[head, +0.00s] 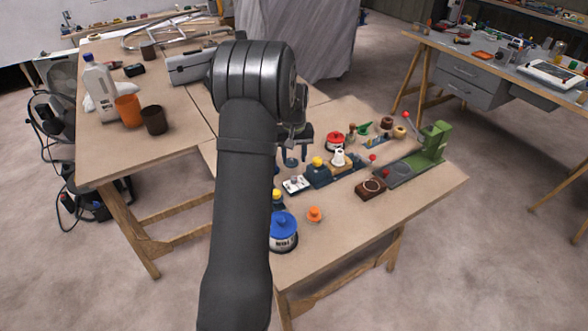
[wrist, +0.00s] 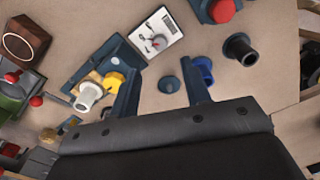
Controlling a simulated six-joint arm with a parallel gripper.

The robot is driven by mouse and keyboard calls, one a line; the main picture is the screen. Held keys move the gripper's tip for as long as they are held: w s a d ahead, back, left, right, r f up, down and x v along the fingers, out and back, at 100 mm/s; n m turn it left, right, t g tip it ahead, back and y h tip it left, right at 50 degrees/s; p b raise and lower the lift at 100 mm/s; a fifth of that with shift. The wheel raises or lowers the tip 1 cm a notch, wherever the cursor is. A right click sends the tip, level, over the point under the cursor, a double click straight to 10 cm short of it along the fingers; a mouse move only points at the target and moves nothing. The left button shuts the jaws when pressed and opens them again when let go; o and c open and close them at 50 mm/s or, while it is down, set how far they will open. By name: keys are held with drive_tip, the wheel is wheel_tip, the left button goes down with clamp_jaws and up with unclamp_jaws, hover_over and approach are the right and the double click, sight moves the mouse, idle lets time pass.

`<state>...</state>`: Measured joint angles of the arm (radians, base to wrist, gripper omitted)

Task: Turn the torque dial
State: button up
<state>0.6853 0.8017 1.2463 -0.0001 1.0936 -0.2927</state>
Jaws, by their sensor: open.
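The plate also shows in the head view (head: 297,184), too small to read. My gripper (wrist: 162,68) is open, its two dark blue fingers apart. The dial lies just beyond the fingertips, and I see no contact. In the head view my gripper (head: 293,158) hangs over the bench, partly hidden by my arm.
A teal round piece (wrist: 168,84) shows between the fingers. A yellow knob (wrist: 115,80) and a white cylinder (wrist: 88,95) stand left of them, a black ring (wrist: 240,48) right. A green press (head: 433,142) and blue-topped canister (head: 282,226) stand on the bench. The front right corner is clear.

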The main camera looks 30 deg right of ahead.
wheel_tip(320, 180, up, 9)
hover_over(294, 178)
drive_tip(key=shift+f, duration=0.15)
drive_tip(key=shift+f, duration=0.1)
wheel_tip(294, 178, down, 17)
drive_tip(key=shift+f, duration=0.15)
idle(0.7)
drive_tip(key=shift+f, duration=0.25)
drive_tip(key=shift+r+m, duration=0.25)
drive_tip(key=shift+m, duration=0.65)
drive_tip(key=m, duration=0.7)
wheel_tip(294, 178, up, 12)
drive_tip(key=shift+f, duration=0.25)
idle(1.2)
